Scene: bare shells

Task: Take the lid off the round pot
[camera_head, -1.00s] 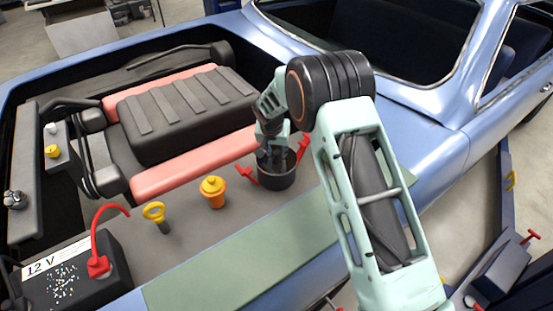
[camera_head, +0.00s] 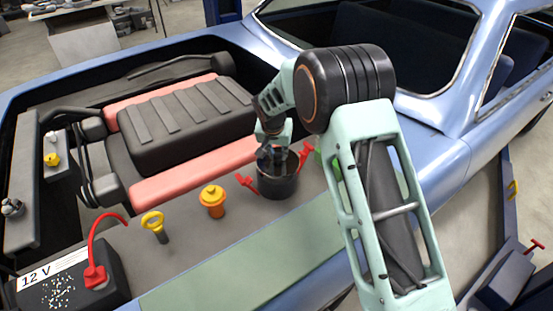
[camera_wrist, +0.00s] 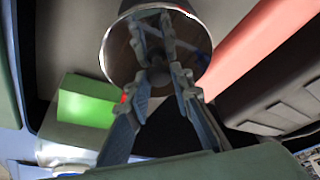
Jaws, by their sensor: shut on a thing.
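The round pot (camera_head: 278,187) is dark, with red side handles, and stands on the grey deck of the engine bay. My gripper (camera_head: 276,156) is over it, pointing down at its top. In the wrist view, my gripper (camera_wrist: 160,80) is shut on the middle of a round, shiny, dark lid (camera_wrist: 118,45) with a bright rim. The knob is mostly hidden by the fingers. The lid's edge is hard to make out in the head view, and I cannot tell whether the lid touches the pot.
A black engine cover (camera_head: 185,120) with red sides lies behind. A green block (camera_wrist: 87,101) is close by. A 12 V battery (camera_head: 75,270) sits front left.

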